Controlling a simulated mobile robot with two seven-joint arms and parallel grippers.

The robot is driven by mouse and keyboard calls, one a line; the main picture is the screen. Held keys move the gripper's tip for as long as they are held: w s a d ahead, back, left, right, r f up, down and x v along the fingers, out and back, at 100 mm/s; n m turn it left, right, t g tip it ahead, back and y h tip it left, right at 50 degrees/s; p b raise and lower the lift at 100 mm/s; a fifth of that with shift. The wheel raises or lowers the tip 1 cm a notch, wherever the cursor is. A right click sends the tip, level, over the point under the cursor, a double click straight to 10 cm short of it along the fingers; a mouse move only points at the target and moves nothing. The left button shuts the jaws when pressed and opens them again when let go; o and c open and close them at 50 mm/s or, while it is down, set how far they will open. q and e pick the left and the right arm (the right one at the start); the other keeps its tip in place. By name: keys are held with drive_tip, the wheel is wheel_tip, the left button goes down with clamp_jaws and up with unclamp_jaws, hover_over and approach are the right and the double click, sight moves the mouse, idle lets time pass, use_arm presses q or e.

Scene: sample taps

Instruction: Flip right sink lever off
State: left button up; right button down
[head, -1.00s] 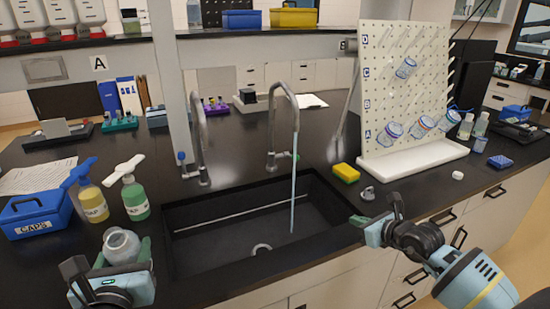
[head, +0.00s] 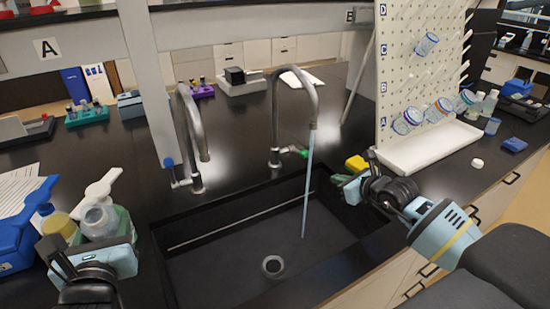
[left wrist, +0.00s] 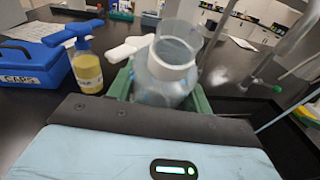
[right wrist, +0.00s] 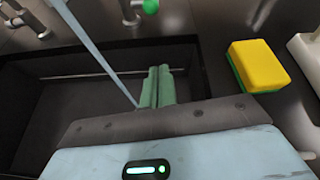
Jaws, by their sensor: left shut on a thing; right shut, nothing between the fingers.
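The right tap (head: 277,120) stands behind the sink (head: 225,235), with a green-tipped lever (head: 303,153) at its base. A water stream (head: 307,195) runs from its spout into the basin. The green lever tip also shows at the top of the right wrist view (right wrist: 150,6). My right gripper (head: 345,183) is shut and empty above the sink's right side, in front of and apart from the lever. Its green fingers are together in the right wrist view (right wrist: 158,85). My left gripper (head: 97,240) is shut on a clear jar (left wrist: 165,75) left of the sink.
The left tap (head: 187,140) has a blue-tipped lever and no visible water. A yellow sponge (head: 357,163) lies right of the sink, near my right gripper. A pegboard rack (head: 415,75) stands at right. Pump bottles and a blue caps box (left wrist: 30,68) stand at left.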

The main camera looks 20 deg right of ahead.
sight(298, 152)
use_arm(q)
drive_tip(key=shift+s, duration=0.25)
use_arm(e)
drive_tip(key=shift+s, duration=0.2)
drive_tip(key=shift+w, duration=0.1)
